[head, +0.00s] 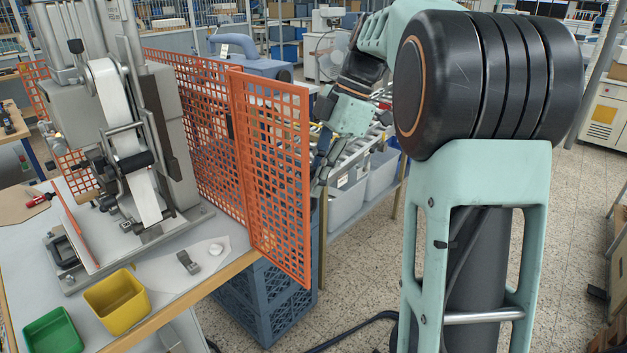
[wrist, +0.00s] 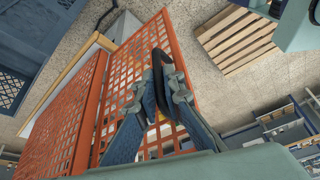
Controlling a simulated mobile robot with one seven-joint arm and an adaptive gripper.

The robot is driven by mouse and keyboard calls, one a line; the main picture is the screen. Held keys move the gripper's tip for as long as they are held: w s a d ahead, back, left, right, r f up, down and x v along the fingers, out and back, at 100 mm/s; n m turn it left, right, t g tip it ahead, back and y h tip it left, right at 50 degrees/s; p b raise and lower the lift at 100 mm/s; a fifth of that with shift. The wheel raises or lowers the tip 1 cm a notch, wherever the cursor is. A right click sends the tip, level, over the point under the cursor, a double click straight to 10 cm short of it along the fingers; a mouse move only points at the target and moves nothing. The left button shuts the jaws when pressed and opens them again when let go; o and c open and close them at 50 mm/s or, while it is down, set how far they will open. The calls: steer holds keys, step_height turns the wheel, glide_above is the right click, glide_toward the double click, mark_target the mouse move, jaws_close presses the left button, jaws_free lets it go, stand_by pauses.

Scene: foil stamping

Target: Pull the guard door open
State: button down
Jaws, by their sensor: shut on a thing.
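The guard door (head: 299,180) is an orange mesh panel in the head view. It stands at an angle to the fixed orange mesh panel (head: 198,140) and reaches past the bench's front edge. My gripper (head: 322,160) is on the door's far side, partly hidden by the mesh. In the wrist view, the door (wrist: 124,70) fills the middle, and my gripper (wrist: 161,88) is shut on its black handle (wrist: 157,68). The fingers cover part of the handle.
The stamping machine (head: 120,130) stands on the bench (head: 30,255) at left. A yellow bin (head: 117,300) and a green bin (head: 52,333) sit at its front. Blue crates (head: 265,308) are below the door. Open speckled floor lies to the right.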

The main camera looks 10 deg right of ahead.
stand_by(0.3)
steer(key=c, duration=2)
jaws_free()
steer(key=shift+w, duration=0.1)
steer(key=shift+c, duration=0.2)
steer(key=v, duration=1.2)
steer(key=shift+a, duration=0.1)
